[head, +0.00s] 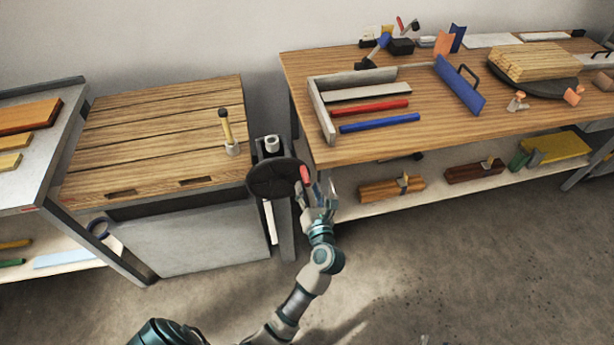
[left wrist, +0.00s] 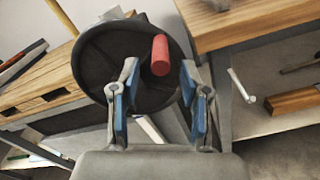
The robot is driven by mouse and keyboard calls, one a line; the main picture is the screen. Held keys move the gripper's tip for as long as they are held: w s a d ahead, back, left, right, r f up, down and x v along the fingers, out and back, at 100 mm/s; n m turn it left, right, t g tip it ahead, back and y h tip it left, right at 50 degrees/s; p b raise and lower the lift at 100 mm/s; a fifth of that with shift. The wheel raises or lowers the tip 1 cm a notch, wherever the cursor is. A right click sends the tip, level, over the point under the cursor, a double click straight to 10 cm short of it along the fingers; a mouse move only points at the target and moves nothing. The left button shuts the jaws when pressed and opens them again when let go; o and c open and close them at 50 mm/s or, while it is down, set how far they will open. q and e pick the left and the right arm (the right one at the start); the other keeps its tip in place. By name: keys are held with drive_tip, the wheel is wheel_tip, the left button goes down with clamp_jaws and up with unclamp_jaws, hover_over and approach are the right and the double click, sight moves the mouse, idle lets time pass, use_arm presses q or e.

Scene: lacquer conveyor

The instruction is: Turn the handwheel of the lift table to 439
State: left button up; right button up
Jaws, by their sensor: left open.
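The handwheel is a dark disc (head: 270,178) on a post at the right side of the wooden-topped lift table (head: 165,135). Its red handle (head: 305,174) sticks out at the wheel's right edge. In the left wrist view the handwheel (left wrist: 112,62) fills the upper middle, and the red handle (left wrist: 160,55) points toward the camera. My left gripper (head: 318,198) is open just in front of the handle. In the left wrist view its two blue-padded fingers (left wrist: 158,105) stand either side below the handle, apart from it. I see no readable number. My right gripper is not in view.
A wooden workbench (head: 340,150) with a metal tray, red and blue bars and tools stands to the right. A shelf (head: 440,190) below holds wooden blocks. A grey rack (head: 60,150) with boards stands left. The floor (head: 420,260) in front is clear.

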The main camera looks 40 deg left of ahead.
sight(305, 177)
use_arm(q)
drive_tip(key=x, duration=0.4)
drive_tip(key=shift+w+a+f, duration=0.1)
drive_tip(key=shift+w+a, duration=0.05)
drive_tip(key=shift+a, duration=0.1)
drive_tip(key=shift+w, duration=0.15)
drive_tip(key=shift+w+d+r, duration=0.1)
drive_tip(key=shift+d+r, duration=0.2)
drive_tip(key=shift+d, duration=0.1)
drive_tip(key=shift+a, duration=0.15)
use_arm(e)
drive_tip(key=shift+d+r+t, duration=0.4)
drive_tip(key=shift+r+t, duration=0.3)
use_arm(q)
drive_tip(key=shift+a+f, duration=0.2)
drive_tip(key=shift+a, duration=0.25)
clamp_jaws()
drive_tip(key=shift+d, duration=0.1)
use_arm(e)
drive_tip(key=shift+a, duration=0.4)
